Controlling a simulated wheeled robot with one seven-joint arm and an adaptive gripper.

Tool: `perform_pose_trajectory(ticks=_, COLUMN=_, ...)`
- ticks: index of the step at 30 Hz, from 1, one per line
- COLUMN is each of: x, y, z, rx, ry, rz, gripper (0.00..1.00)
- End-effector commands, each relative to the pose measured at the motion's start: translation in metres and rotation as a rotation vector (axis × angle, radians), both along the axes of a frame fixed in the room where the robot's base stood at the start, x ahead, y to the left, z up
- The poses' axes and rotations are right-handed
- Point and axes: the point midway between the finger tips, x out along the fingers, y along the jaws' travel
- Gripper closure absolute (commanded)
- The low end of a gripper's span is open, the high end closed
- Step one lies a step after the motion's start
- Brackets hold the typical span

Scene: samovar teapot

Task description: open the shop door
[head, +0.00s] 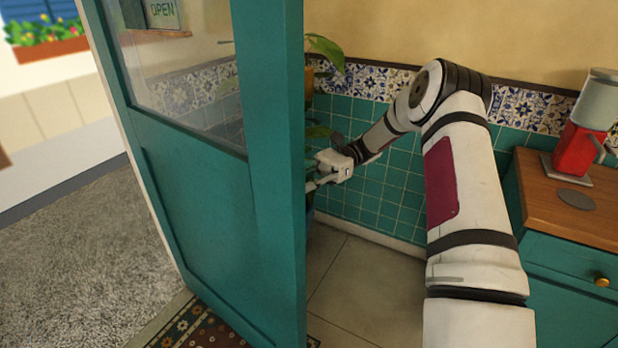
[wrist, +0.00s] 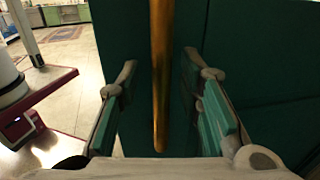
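The teal shop door (head: 205,205) with its glass upper pane stands ajar in the head view, with the outside visible to its left. My gripper (head: 318,182) is by the door's right edge, its fingertips partly hidden there. In the wrist view a vertical brass bar handle (wrist: 161,40) runs in front of the dark teal door. My gripper (wrist: 160,72) is open there, one finger on each side of the bar, with gaps visible on both sides. The handle cannot be seen in the head view.
A patterned doormat (head: 205,328) lies at the door's foot. At the right is a teal cabinet with a wooden top (head: 545,195) bearing a red appliance (head: 580,145). A plant (head: 325,52) stands behind the door by the tiled wall. Grey pavement (head: 75,260) lies outside.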

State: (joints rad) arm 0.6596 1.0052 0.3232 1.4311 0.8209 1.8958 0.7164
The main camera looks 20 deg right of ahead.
Motion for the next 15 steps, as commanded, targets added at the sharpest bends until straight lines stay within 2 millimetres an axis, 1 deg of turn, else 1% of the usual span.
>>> perform_pose_trajectory(ticks=5, x=0.007, y=-0.023, z=-0.001, rx=-0.002, ry=-0.002, rz=-0.004, gripper=0.67)
perform_pose_trajectory(ticks=12, x=0.020, y=-0.070, z=-0.002, rx=0.002, ry=-0.004, rz=-0.008, gripper=0.67)
perform_pose_trajectory(ticks=15, x=0.022, y=-0.077, z=-0.002, rx=0.003, ry=0.000, rz=0.000, gripper=0.67)
